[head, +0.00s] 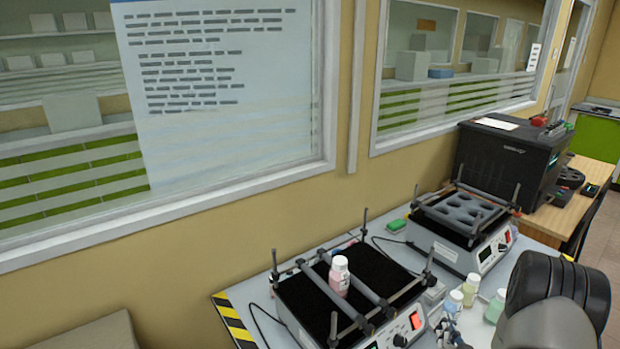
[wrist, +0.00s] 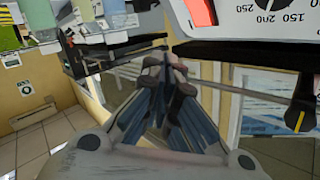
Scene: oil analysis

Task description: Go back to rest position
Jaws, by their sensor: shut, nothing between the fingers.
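My gripper (wrist: 165,68) shows in the wrist view with its two fingers together and nothing between them. It is close to the front panel of a shaker (wrist: 240,18), whose dial and red switch show at the top right. In the head view my arm rises at the lower right, and part of what looks like the gripper shows at the bottom edge, beside the near shaker (head: 385,338). A bottle of pink liquid with a white cap (head: 339,276) stands upright on that shaker's black platform, between its grey bars, apart from my gripper.
A second shaker (head: 465,252) with a holed tray stands farther back. Several capped bottles (head: 470,290) stand between it and my arm. A black machine (head: 510,160) sits on a wooden table behind. A wall with windows runs along the left. Yellow-black tape (head: 232,318) marks the bench edge.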

